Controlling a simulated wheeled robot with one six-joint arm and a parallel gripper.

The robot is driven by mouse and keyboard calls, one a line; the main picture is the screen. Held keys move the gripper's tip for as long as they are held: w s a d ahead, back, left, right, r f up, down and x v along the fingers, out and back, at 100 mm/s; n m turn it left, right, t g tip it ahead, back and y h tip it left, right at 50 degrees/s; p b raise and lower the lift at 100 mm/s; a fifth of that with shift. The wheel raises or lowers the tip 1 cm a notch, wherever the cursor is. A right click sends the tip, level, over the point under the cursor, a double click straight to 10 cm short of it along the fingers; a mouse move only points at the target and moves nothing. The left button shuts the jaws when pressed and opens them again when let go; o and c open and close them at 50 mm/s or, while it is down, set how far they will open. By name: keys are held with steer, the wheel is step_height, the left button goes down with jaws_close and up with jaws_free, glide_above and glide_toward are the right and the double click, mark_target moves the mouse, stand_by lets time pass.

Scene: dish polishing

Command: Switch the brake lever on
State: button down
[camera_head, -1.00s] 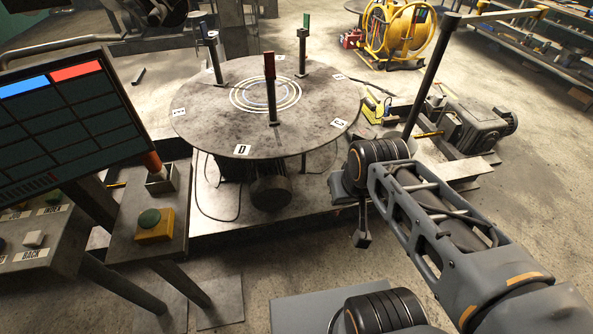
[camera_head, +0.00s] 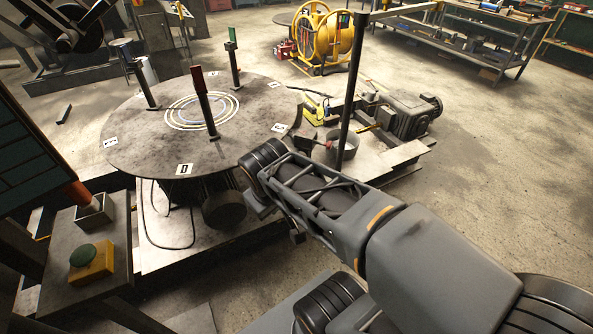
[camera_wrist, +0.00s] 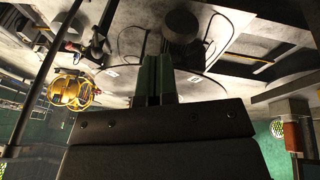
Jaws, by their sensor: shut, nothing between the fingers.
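A lever with an orange-red handle (camera_head: 77,195) stands in a grey box on the console at the left, behind a green button. A second small lever-like part with a red end (camera_head: 325,143) sits right of the turntable. I cannot tell for certain which is the brake lever. In the wrist view, which is upside down, an orange-brown handle (camera_wrist: 292,135) shows at the right edge. My gripper (camera_wrist: 155,65) shows there with its green fingers together and empty, apart from any lever. In the head view my arm reaches left toward the turntable's near edge; the fingers are hidden.
The round turntable (camera_head: 135,140) bears several upright posts. A green button on a yellow box (camera_head: 91,262) stands on the console. A dark vertical pole (camera_head: 353,85) rises beside my arm. A motor (camera_head: 403,113) and a yellow reel (camera_head: 325,38) lie beyond. Floor at right is clear.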

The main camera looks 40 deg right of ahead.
steer(key=w+d+f+n+g+h+b, duration=0.2)
steer(key=d+f+n+h+b, duration=0.4)
steer(key=d+f+b, duration=0.45)
steer(key=w+d+f+n+t+h+b, duration=0.2)
steer(key=w+f+n+t+h+b, duration=0.7)
steer(key=w+f+n+b, duration=0.4)
steer(key=w+n+b, duration=0.2)
steer(key=n+b, duration=0.2)
steer(key=b, duration=0.1)
steer(key=shift+w+b, duration=0.35)
steer(key=shift+b, duration=0.05)
steer(key=shift+d, duration=0.1)
steer(key=b+x, duration=0.2)
steer(key=x, duration=1.2)
steer(key=shift+b, duration=0.4)
